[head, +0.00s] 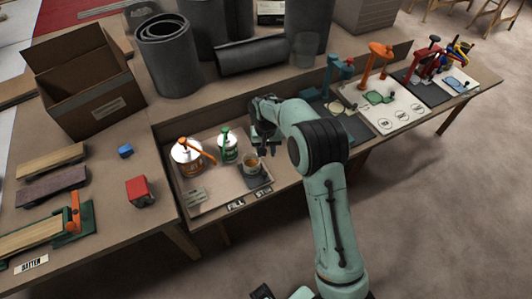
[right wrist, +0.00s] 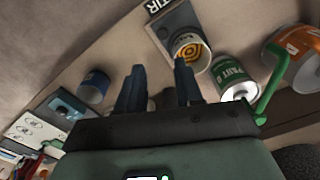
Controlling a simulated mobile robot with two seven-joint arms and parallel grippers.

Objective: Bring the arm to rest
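My right gripper (head: 268,148) hangs over the back right part of the paint tray, beside the cup. In the right wrist view its two fingers (right wrist: 160,72) stand apart with nothing held between them. A cup (head: 250,165) stands on a dark pad at the tray's right. In the right wrist view the cup (right wrist: 190,52) shows orange rings inside and is clear of the fingers. My right arm reaches up from the bottom of the head view and hides part of the bench. My left gripper cannot be made out.
A green-labelled can (head: 228,146) and an orange-labelled can (head: 187,157) stand on the tray (head: 205,207). A blue cup (right wrist: 93,87) stands left of the fingers in the wrist view. An open cardboard box (head: 85,85) and grey rolls (head: 168,60) stand behind.

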